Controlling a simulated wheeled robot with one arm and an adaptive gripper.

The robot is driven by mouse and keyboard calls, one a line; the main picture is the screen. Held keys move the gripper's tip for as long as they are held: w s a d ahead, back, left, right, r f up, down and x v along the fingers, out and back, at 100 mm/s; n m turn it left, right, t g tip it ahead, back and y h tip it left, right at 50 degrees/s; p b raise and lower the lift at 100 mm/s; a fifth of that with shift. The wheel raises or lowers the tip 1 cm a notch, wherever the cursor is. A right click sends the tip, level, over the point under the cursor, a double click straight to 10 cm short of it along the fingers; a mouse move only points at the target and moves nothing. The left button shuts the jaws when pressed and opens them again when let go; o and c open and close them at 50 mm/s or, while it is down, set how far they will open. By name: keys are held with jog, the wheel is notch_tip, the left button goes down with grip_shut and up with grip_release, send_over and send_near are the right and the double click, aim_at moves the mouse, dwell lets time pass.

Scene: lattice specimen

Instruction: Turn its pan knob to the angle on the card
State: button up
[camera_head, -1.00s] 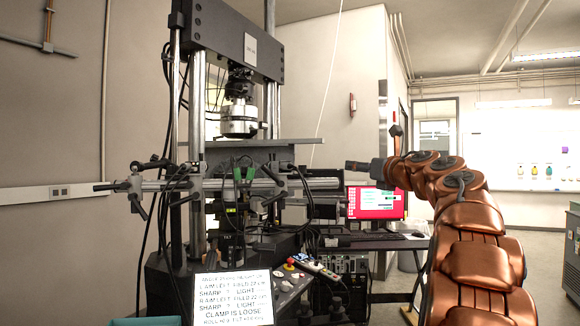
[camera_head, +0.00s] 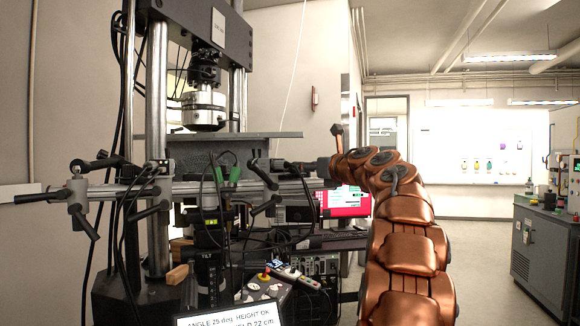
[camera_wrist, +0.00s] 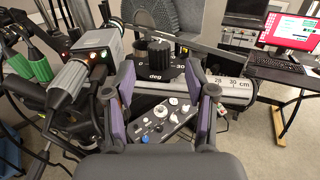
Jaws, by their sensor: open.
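In the wrist view a black ribbed knob (camera_wrist: 154,52) stands upright on a dark plate (camera_wrist: 157,75) marked "deg", with 30 at its right. My gripper (camera_wrist: 167,84) is open, its purple-sided fingers in front of the knob, one to each side in the picture; I see no contact. In the head view the arm end (camera_head: 324,168) points left by the rail, and its fingers cannot be made out. The card (camera_head: 235,318) is cut off at the bottom edge; its top line reads about "ANGLE 25 deg, HEIGHT OK".
A horizontal rail (camera_wrist: 228,86) with a cm scale runs behind the right finger. A boxy camera with a lens (camera_wrist: 85,68) and green-capped connectors (camera_wrist: 33,66) crowd the left. A control panel (camera_wrist: 160,118) lies below. A red-screened monitor (camera_head: 343,201) stands behind.

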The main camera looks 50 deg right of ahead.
jog(key=shift+p+x, duration=0.8)
jog(key=shift+x, duration=2.45)
jog(key=shift+c, duration=0.2)
grip_shut()
